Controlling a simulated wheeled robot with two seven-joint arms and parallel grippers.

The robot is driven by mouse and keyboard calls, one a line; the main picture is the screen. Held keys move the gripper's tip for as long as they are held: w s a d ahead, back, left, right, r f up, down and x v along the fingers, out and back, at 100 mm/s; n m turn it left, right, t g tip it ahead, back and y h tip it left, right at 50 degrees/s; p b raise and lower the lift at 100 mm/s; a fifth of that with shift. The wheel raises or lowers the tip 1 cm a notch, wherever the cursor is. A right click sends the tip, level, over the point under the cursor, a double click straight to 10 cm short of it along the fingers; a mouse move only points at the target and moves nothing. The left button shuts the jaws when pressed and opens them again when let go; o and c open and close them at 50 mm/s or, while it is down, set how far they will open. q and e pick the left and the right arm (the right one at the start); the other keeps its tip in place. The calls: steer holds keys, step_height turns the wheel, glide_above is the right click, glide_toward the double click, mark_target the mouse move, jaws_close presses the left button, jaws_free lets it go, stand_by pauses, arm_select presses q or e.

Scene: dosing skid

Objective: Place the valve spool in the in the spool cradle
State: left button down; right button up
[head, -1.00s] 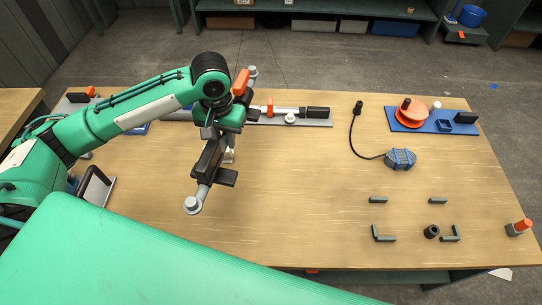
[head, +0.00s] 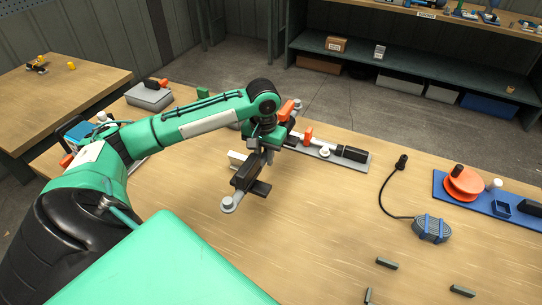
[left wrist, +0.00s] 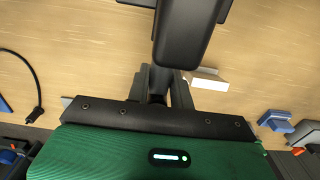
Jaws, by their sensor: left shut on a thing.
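My left gripper (head: 252,180) is above the left part of the wooden table, its dark fingers pointing down and toward me. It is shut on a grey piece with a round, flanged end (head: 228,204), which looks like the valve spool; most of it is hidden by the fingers. A pale block (head: 238,158) lies behind the gripper and also shows in the left wrist view (left wrist: 208,80). I cannot tell whether it is the spool cradle. My right gripper is not in view.
A grey rail (head: 345,160) with orange handles and a black-ended cylinder lies along the back edge. A corded grey-blue pedal (head: 432,229) and a blue board (head: 450,198) with an orange reel are at right. The table's middle is clear.

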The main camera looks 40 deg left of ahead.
arm_select(q)
step_height(320, 180, down, 11)
steer(key=shift+r, duration=0.15)
steer(key=shift+f, duration=0.45)
step_height(320, 180, down, 3)
steer(key=shift+d+f+p, duration=0.1)
steer(key=shift+f+p, duration=0.1)
steer(key=shift+p, duration=0.1)
steer(key=shift+f, duration=0.2)
steer(key=c, duration=1.2)
jaws_free()
steer(key=shift+f, duration=0.1)
steer(key=shift+c, duration=0.2)
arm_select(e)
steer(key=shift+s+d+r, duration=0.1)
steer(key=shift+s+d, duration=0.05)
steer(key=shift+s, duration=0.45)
